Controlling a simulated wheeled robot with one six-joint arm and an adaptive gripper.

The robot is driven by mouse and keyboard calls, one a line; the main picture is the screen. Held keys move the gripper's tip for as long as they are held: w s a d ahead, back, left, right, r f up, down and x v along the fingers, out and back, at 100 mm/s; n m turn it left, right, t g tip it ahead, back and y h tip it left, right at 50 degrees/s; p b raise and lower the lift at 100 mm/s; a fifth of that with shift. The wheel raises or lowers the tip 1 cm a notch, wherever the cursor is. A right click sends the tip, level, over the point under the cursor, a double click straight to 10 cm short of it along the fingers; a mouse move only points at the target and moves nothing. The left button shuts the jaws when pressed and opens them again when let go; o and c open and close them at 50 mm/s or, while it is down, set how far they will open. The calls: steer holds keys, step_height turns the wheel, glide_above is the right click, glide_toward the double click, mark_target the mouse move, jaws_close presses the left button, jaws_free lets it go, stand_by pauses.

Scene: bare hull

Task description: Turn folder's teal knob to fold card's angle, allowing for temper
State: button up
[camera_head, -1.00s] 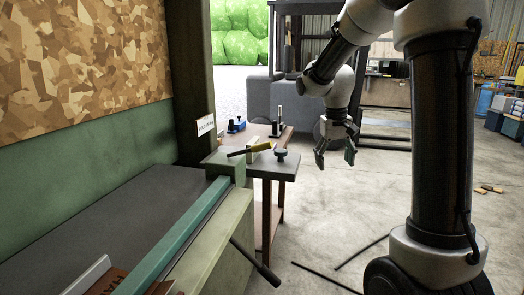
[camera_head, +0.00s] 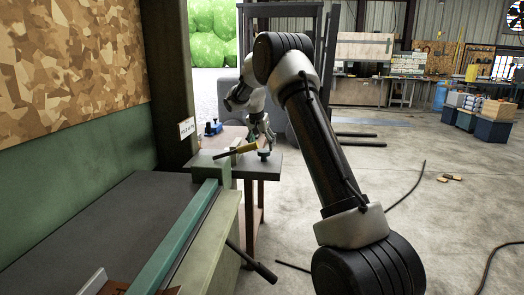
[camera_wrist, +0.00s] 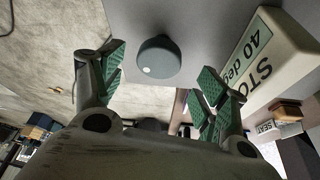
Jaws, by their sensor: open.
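The knob (camera_wrist: 158,58) is a round, dark grey-green knob with a white dot on its face, standing on a grey plate. In the head view the knob (camera_head: 264,154) sits on the ledge at the end of the folder (camera_head: 178,235). My gripper (camera_wrist: 161,68) is open, with its green-padded fingers on either side of the knob and a gap to each. In the head view my gripper (camera_head: 262,135) is just above and behind the knob. A white card (camera_head: 187,128) hangs on the post; its writing is too small to read.
A pale block (camera_wrist: 262,55) with partly visible text, "STO" and "40 deg", lies right of my fingers. A dark lever (camera_head: 252,263) juts from the folder's front. Floor at the right is mostly clear, with black cables (camera_head: 490,255).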

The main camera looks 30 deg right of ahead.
mark_target(264, 150)
steer(key=shift+x, duration=1.95)
steer(key=shift+d, duration=0.1)
steer(key=shift+c, duration=0.2)
steer(key=c, duration=1)
steer(key=shift+s, duration=0.1)
steer(key=shift+d+n+t+y, duration=0.1)
steer(key=shift+n+t+y, duration=0.3)
steer(key=shift+n, duration=1)
steer(key=shift+n+t+y, duration=0.2)
steer(key=shift+n+y, duration=0.3)
steer(key=shift+n, duration=0.9)
